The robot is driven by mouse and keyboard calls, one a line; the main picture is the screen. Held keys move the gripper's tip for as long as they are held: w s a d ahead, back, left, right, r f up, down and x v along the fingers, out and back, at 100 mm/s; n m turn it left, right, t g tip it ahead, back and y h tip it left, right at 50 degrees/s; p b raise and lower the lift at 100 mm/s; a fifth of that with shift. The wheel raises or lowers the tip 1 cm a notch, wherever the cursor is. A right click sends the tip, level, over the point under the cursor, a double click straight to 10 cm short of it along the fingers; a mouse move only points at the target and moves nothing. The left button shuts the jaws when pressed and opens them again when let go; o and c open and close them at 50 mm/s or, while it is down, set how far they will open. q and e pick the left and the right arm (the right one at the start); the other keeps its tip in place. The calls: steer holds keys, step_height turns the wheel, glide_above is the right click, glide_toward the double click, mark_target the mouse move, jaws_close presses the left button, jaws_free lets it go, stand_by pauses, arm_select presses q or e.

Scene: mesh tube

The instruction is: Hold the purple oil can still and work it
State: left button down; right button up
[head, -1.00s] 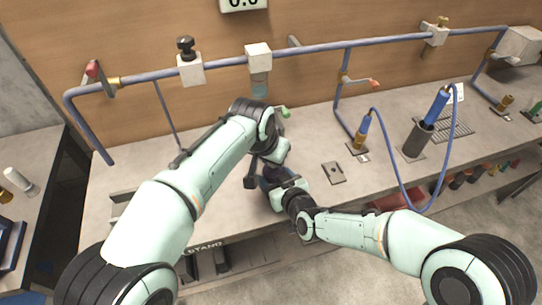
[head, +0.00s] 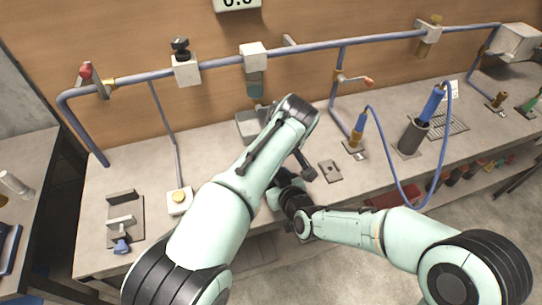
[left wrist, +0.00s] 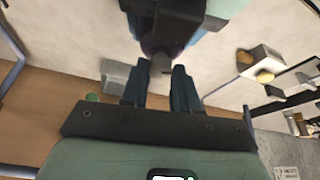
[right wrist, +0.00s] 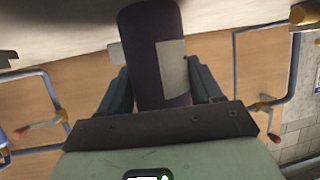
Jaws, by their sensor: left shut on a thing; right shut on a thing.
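The purple oil can (right wrist: 148,45) fills the upper middle of the right wrist view, with a pale label on its side. My right gripper (right wrist: 160,72) is shut on its body, one finger on each side. In the left wrist view, the can's dark purple part (left wrist: 164,48) shows beyond the fingers. My left gripper (left wrist: 158,74) is shut on a small grey part in front of the can; the contact is partly hidden. In the head view my arms hide the can and most of both grippers, which are close together over the bench front.
A grey block (head: 248,127) sits under the blue pipe (head: 220,68) at the back. A small plate (head: 330,171) and a blue hose (head: 398,175) are right of my arms.

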arm_select(q)
steer(key=n, duration=0.3)
steer(key=n+g+y, duration=0.1)
steer(key=n, duration=0.1)
steer(key=shift+w+d+n+y, duration=0.2)
steer(key=shift+n+y, duration=0.1)
steer(key=shift+n, duration=0.1)
steer(key=n+g, duration=0.1)
steer(key=n, duration=0.2)
steer(key=n+g, duration=0.1)
steer(key=n, duration=0.1)
steer(key=shift+w+g+y, duration=0.25)
steer(key=shift+g+y, duration=0.05)
steer(key=shift+n, duration=0.4)
steer(key=shift+s+d, duration=0.1)
steer(key=c, duration=0.8)
jaws_free()
